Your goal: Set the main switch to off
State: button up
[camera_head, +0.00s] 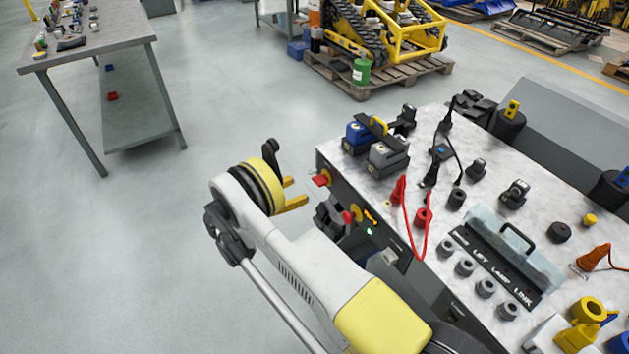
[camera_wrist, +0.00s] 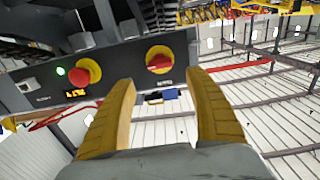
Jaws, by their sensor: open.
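The main switch looks to be the red handle on a round yellow plate (camera_wrist: 159,61) on the dark front panel in the wrist view. In the head view its red handle (camera_head: 321,180) stands out from the left end of the panel. A red mushroom button (camera_wrist: 82,73) on a yellow ring sits to its left in the wrist view. My gripper (camera_head: 299,192) has yellow fingers and is open and empty, just in front of the switch. In the wrist view the fingertips (camera_wrist: 163,80) straddle the switch from below, apparently short of it. The small label under it is unreadable.
A green light (camera_wrist: 60,71) and a small orange display (camera_wrist: 75,93) are beside the button. The bench top (camera_head: 440,190) holds battery blocks, red cables (camera_head: 422,245) and a lidded panel (camera_head: 505,262). Open floor (camera_head: 220,110) lies left of the bench.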

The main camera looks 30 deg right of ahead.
aim_at(315, 182)
jog(key=d, duration=0.8)
jog(key=shift+w, duration=0.2)
jog(key=shift+a, duration=0.1)
jog(key=c, duration=1.2)
